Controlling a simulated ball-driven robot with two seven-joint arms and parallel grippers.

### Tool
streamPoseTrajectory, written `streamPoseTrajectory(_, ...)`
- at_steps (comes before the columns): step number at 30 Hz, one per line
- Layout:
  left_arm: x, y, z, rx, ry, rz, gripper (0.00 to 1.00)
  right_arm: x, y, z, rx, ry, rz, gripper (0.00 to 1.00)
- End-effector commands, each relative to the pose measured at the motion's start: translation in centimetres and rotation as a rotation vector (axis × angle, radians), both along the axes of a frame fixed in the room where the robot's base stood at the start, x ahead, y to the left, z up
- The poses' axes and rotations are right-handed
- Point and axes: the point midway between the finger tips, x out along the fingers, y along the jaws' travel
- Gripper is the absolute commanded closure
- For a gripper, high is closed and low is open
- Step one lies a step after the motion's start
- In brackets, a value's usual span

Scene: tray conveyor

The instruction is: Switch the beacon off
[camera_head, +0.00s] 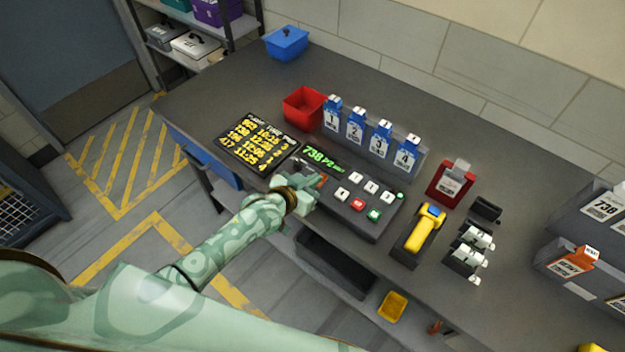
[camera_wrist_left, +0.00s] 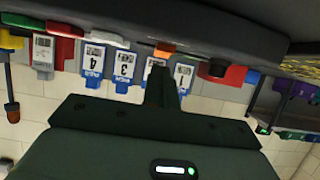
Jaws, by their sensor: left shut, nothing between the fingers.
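A small orange-red piece (camera_head: 322,179), which may be the beacon, shows at the left end of the dark button console (camera_head: 375,222). In the left wrist view, an orange piece (camera_wrist_left: 165,48) is just beyond my fingertips. My left gripper (camera_head: 311,187) is shut and empty over that end of the console. Its closed fingers (camera_wrist_left: 158,72) also show in the wrist view. I cannot tell whether they touch the orange piece or whether it is lit. The gripper hides part of it. My right gripper is not in view.
The console carries white, red and green buttons and a green-text display (camera_head: 322,158). A yellow-text board (camera_head: 258,142) lies to its left. Blue numbered holders (camera_head: 380,139) and a red bin (camera_head: 303,106) stand behind. A yellow handheld device (camera_head: 425,227) lies to the right.

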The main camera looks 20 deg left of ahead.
Motion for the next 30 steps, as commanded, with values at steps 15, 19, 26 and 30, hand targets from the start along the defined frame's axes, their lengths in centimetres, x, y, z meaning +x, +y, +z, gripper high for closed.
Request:
streamPoseTrajectory(15, -0.5, 0.4, 4.9, 0.003, 0.001, 0.003, 1.00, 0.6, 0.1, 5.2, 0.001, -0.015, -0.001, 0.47)
streamPoseTrajectory(19, -3.8, 1.5, 4.3, 0.002, 0.003, 0.003, 1.00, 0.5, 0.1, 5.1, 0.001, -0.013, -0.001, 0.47)
streamPoseTrajectory(26, -7.8, 3.0, 4.6, 0.000, 0.002, 0.004, 1.00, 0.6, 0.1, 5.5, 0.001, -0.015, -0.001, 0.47)
streamPoseTrajectory(30, -9.0, 3.4, 4.7, 0.000, 0.000, 0.003, 1.00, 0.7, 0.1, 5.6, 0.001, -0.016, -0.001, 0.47)
